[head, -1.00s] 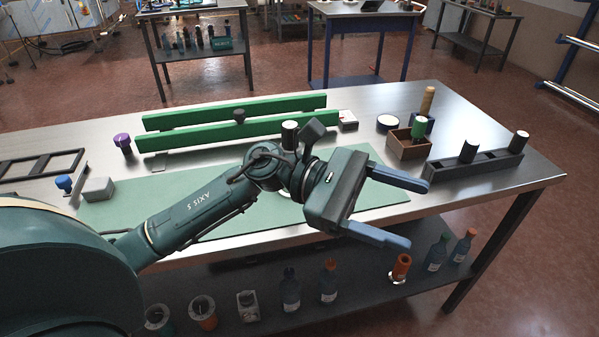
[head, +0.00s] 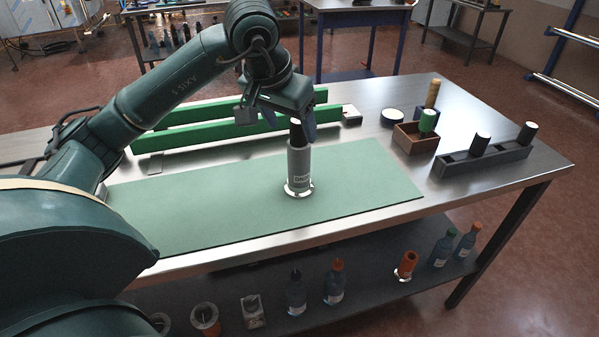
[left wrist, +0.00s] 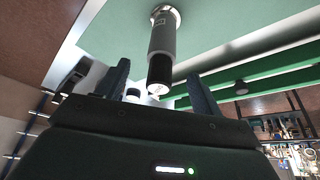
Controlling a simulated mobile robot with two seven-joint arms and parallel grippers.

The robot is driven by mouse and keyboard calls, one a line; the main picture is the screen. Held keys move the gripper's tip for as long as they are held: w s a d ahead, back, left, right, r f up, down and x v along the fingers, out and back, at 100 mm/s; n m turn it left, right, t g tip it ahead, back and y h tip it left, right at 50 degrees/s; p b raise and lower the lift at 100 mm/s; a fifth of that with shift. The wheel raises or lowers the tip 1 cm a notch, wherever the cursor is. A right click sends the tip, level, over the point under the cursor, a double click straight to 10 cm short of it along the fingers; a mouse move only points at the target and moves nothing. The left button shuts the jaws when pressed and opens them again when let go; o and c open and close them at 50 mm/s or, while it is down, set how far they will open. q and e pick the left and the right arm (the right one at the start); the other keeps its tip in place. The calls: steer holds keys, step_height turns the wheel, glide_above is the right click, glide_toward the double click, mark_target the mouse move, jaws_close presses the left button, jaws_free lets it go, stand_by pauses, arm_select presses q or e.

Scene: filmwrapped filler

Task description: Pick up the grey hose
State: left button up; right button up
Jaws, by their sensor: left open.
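The grey hose (head: 300,170) is a grey cylinder with a label and a black upper end. It stands upright in a shiny round base on the green mat (head: 220,190). My left gripper (head: 297,122) points down at the hose's upper end and is open. In the left wrist view, the hose (left wrist: 161,45) has its black end between the two fingers of my left gripper (left wrist: 159,85), with gaps on both sides. My right gripper is not in view.
Green rails (head: 205,134) lie behind the mat. Several bottles stand on the lower shelf (head: 380,290). The mat right of the hose is clear.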

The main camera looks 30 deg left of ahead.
mark_target(298, 142)
arm_select(q)
steer(key=x, duration=0.3)
steer(key=p+x, duration=0.1)
steer(key=x, duration=0.3)
steer(key=shift+w+a, duration=0.2)
steer(key=shift+w, duration=0.1)
steer(key=shift+c, duration=0.4)
jaws_close()
steer(key=shift+r, duration=0.1)
